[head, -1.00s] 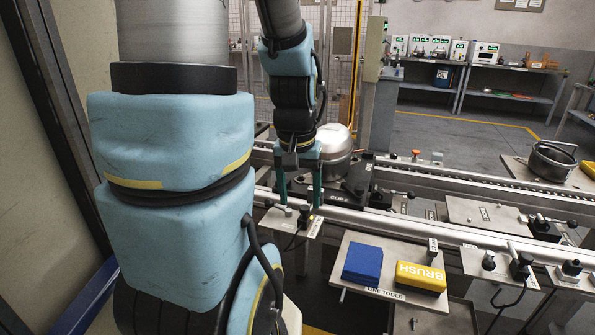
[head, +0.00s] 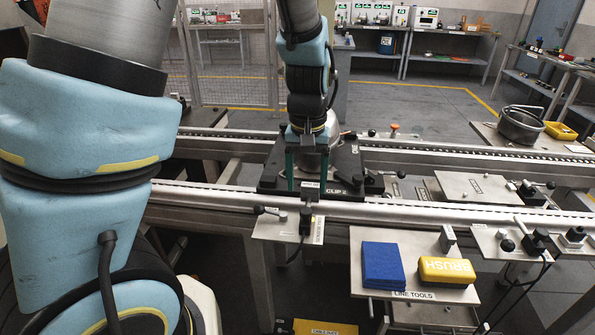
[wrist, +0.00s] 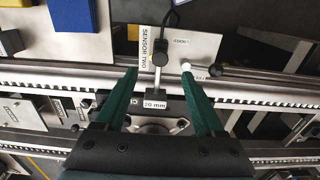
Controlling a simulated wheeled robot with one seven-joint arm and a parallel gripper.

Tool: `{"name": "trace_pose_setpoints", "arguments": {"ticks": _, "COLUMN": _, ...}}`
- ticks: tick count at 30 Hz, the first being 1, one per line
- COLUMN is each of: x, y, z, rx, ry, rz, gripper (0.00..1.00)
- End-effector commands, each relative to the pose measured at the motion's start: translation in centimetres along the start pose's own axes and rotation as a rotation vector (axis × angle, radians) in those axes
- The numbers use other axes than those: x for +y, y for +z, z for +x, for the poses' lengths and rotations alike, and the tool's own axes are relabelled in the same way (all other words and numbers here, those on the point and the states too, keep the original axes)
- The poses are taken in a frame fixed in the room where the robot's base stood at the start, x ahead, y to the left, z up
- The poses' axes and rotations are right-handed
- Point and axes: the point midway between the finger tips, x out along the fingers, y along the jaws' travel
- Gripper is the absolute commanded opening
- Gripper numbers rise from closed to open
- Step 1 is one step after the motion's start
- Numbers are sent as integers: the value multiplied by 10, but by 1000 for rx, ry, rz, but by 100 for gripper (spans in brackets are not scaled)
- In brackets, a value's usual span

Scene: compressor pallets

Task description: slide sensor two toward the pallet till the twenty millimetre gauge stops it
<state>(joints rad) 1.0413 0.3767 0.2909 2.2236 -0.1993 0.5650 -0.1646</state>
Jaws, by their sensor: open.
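Sensor two (head: 305,222) stands on a light bracket plate (head: 268,227) at the near rail. In the wrist view, its dark body (wrist: 160,58) sits beside the SENSOR TWO label, with a black cable. The gauge (wrist: 155,98), a small dark block labelled 20 mm, lies at the tip of sensor two's rod, on the pallet side; I cannot tell whether they touch. The dark pallet (head: 268,182) is on the conveyor with a metal dome on it. My gripper (head: 307,188) is open, pointing down. Its green fingers (wrist: 166,78) stand apart on both sides of the gauge, with gaps.
A LINE TOOLS shelf (head: 362,289) holds a blue block (head: 382,265) and a yellow brush (head: 446,270). Another sensor bracket (head: 490,243) is on the right. Rails run along both sides.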

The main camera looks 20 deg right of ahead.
Motion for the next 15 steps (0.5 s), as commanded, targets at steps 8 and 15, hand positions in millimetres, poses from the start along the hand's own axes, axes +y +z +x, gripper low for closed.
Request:
{"name": "trace_pose_setpoints", "arguments": {"ticks": 8, "x": -2, "y": 1, "z": 50, "rx": -4, "ry": -3, "rz": -3, "gripper": 71}}
{"name": "trace_pose_setpoints", "arguments": {"ticks": 15, "x": -2, "y": 0, "z": 81, "rx": -2, "ry": -1, "rz": -1, "gripper": 71}}
